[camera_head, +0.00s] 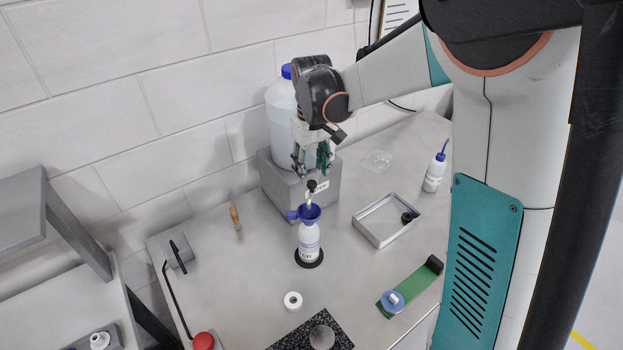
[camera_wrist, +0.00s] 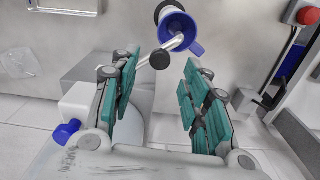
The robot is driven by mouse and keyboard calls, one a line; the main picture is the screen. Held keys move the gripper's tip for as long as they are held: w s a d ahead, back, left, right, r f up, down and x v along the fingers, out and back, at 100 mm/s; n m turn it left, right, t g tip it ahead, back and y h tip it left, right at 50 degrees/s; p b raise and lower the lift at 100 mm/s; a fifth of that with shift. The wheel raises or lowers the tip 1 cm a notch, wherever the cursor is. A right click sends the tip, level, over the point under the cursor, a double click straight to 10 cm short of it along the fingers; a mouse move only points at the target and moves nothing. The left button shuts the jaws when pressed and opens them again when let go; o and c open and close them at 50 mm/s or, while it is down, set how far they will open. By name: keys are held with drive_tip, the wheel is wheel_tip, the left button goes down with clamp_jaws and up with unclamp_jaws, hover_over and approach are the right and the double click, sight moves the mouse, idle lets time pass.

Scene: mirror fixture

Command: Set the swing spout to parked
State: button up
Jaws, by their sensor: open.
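The swing spout is a thin metal tube (camera_head: 309,199) with a black knob (camera_head: 312,186), in front of the large jug (camera_head: 281,120) on its grey block. In the head view its end is over the blue funnel (camera_head: 308,212) on the white bottle (camera_head: 309,240). My gripper (camera_head: 312,172) is open and empty, pointing down just above the knob. In the wrist view the knob (camera_wrist: 160,61) appears between the teal fingertips (camera_wrist: 160,72), with a gap on both sides. The tube (camera_wrist: 179,44) runs to the funnel (camera_wrist: 196,50). The spout's base is partly hidden.
A metal tray (camera_head: 376,241) and a wash bottle (camera_head: 435,172) stand to the right. A green strip (camera_head: 418,286), a white ring (camera_head: 292,300) and a dark speckled plate (camera_head: 290,341) lie in front. A red button (camera_head: 203,341) is at front left. The wall is close behind the jug.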

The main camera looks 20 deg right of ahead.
sight(312, 182)
drive_tip(key=shift+f, duration=2)
drive_tip(key=shift+c, duration=0.4)
clamp_jaws()
